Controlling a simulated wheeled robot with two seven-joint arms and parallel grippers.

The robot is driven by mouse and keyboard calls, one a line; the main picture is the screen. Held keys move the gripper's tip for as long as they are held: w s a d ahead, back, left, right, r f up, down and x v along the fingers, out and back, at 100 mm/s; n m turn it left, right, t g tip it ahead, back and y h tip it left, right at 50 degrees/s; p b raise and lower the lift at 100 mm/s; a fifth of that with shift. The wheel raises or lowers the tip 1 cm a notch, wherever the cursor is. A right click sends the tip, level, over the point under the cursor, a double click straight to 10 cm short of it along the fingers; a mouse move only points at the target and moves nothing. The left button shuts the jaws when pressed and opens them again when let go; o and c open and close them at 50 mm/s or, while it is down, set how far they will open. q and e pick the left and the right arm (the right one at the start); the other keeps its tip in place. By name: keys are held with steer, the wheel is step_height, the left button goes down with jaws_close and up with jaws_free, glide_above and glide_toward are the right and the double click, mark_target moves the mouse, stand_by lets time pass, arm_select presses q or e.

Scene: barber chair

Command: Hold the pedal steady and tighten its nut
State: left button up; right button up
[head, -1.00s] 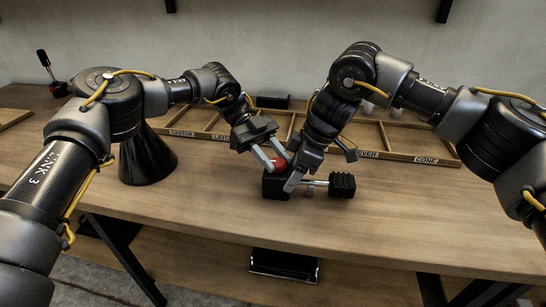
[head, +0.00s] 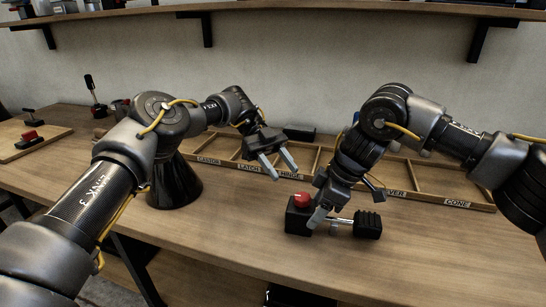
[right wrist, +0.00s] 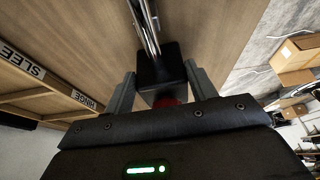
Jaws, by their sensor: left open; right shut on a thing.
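The pedal is a black block (head: 298,219) with a metal rod running right to a ribbed black pad (head: 367,225). It rests on the workbench. A red nut (head: 302,199) sits on top of the block. My right gripper (head: 318,212) is shut on the pedal's block. In the right wrist view the block (right wrist: 160,68) lies between the two fingers (right wrist: 160,88), with the rod leading away and part of the red nut (right wrist: 166,102) showing below. My left gripper (head: 279,167) is open and empty, above and behind the red nut, apart from it.
A wooden tray (head: 415,199) with labelled compartments lies behind the pedal. A board (head: 50,146) with a red-topped part lies at the far left. The bench front is clear.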

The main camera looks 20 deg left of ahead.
arm_select(q)
steer(key=shift+v, duration=2.1)
arm_select(e)
steer(key=o, duration=1.5)
